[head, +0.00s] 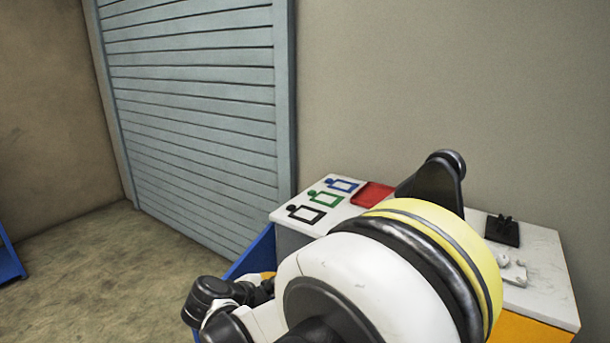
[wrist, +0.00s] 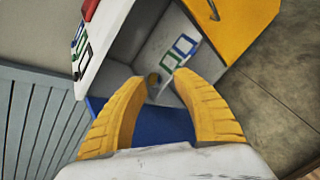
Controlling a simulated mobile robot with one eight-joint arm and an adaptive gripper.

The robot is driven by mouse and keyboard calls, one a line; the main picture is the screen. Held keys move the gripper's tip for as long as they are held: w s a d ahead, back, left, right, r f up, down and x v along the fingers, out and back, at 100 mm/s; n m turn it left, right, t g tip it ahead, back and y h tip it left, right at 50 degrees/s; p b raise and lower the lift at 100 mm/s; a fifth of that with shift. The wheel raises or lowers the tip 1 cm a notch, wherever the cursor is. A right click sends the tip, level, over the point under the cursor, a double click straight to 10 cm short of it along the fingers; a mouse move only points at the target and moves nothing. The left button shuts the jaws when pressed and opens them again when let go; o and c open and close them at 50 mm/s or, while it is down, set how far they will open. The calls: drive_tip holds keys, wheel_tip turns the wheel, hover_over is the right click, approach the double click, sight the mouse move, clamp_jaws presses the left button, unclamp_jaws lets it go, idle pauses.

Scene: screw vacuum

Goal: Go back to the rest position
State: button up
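My gripper (wrist: 161,79) shows two yellow ribbed fingers in the wrist view. Their tips are apart and I see nothing held between them. In the head view only a small yellow part of my gripper (head: 267,276) shows beside the dark wrist, low at the left front of the worktable (head: 540,262). My arm hides the middle of the table.
The table bears black (head: 306,214), green (head: 325,198) and blue (head: 343,185) outlines, a red tray (head: 372,194) and a black holder (head: 502,231). The wrist view shows a grey recess (wrist: 150,50) and an orange panel (wrist: 228,25).

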drive_tip(key=s+d+r+m+g+y, duration=0.1)
drive_tip(key=s+d+r+m+y, duration=0.1)
drive_tip(key=s+d+r+m, duration=0.45)
drive_tip(key=s+d+r+m+g+y, duration=0.1)
drive_tip(key=s+d+r+m, duration=0.15)
drive_tip(key=d, duration=0.75)
drive_tip(key=s+d+m+y, duration=0.2)
drive_tip(key=s+d+m, duration=0.1)
drive_tip(key=s+m, duration=0.2)
drive_tip(key=s+d+m+y, duration=0.1)
drive_tip(key=s+d+m, duration=0.2)
drive_tip(key=s+m, duration=0.3)
drive_tip(key=s, duration=0.3)
drive_tip(key=shift+d+f+t+y, duration=0.2)
drive_tip(key=shift+d+t+y, duration=0.1)
drive_tip(key=shift+d+y, duration=0.1)
drive_tip(key=shift+a, duration=0.15)
